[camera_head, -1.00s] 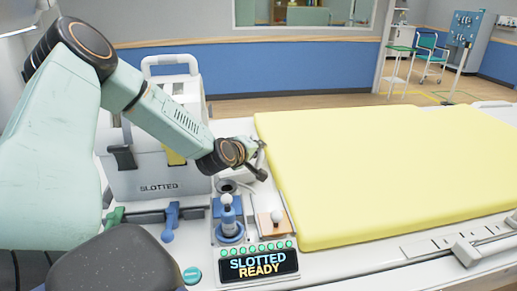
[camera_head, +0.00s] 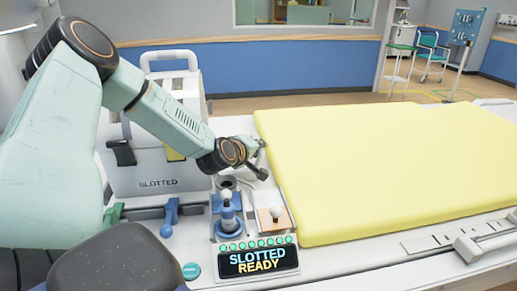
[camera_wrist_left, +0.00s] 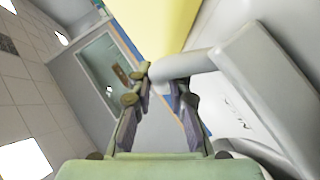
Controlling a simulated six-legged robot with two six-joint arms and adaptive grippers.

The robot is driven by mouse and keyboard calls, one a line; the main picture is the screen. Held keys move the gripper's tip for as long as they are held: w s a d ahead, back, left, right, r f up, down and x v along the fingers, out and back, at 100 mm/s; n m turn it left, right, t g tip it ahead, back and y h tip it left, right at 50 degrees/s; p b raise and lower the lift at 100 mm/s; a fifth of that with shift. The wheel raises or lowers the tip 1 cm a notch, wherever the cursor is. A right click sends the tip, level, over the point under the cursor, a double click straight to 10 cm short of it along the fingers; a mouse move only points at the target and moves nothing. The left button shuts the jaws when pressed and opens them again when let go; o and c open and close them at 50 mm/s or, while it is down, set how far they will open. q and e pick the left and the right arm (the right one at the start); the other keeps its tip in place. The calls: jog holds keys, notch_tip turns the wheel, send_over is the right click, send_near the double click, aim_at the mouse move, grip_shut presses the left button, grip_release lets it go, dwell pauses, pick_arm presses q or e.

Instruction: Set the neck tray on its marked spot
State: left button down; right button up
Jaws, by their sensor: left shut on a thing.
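My left gripper (camera_head: 262,165) is past the coil case, low over the white deck at the near left corner of the yellow pad. In the left wrist view its fingers (camera_wrist_left: 165,82) are shut on a pale grey rounded bar (camera_wrist_left: 185,64). The bar joins a larger pale grey body (camera_wrist_left: 265,85) at the right, which looks like the neck tray. In the head view my arm hides most of that piece. I cannot tell a marked spot for it, nor whether it touches the deck. My right gripper is not in view.
A grey case (camera_head: 155,172) labelled SLOTTED stands left of my gripper. The yellow pad (camera_head: 390,170) is bare.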

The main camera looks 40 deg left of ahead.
pick_arm(q)
jog(key=c, duration=1.2)
grip_release()
